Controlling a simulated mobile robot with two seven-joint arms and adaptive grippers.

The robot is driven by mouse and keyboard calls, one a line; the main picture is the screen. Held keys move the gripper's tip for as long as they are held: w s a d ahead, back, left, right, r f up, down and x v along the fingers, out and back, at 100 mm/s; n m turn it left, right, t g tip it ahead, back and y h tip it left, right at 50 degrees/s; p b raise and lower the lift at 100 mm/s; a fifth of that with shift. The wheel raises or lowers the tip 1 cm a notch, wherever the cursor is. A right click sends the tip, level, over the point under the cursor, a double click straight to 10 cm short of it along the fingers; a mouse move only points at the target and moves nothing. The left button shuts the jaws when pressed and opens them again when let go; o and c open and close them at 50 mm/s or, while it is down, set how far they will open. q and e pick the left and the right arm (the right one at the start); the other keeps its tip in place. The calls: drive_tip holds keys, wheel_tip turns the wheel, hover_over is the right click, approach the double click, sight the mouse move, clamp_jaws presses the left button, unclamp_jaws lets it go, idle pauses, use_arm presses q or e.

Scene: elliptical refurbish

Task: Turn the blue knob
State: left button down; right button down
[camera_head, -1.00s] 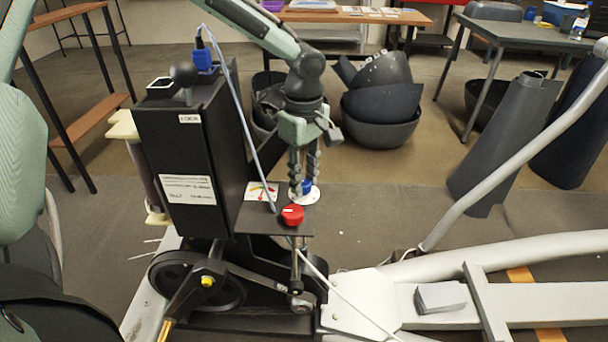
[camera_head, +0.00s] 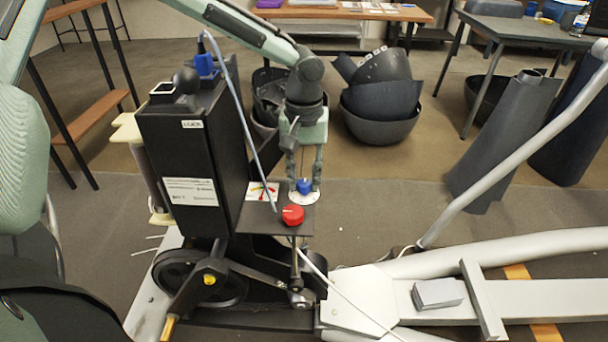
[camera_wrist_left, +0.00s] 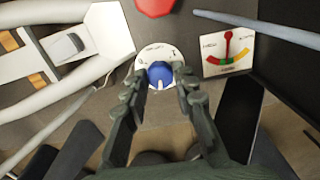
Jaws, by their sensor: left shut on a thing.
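The blue knob (camera_head: 304,187) sits on a round white dial plate (camera_wrist_left: 152,54) on the small black shelf of the machine. My left gripper (camera_head: 304,180) reaches down from above with one finger on each side of the knob. In the left wrist view the knob (camera_wrist_left: 160,72) lies between the fingertips of the left gripper (camera_wrist_left: 160,84), which is shut on it. A white mark on the knob points toward the bottom of that view. My right gripper is in neither view.
A red knob (camera_head: 293,215) is beside the blue knob, nearer the shelf's front edge. A gauge card (camera_head: 262,191) lies to its left. A blue-grey cable (camera_head: 243,122) runs down past the shelf from a blue plug (camera_head: 205,65). The tall black housing (camera_head: 185,160) stands close on the left.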

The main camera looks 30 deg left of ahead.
sight(304, 183)
use_arm(q)
drive_tip(key=shift+m, duration=1.4)
drive_tip(key=c, duration=1.2)
unclamp_jaws()
wheel_tip(304, 183, up, 12)
drive_tip(key=shift+s+d, duration=0.1)
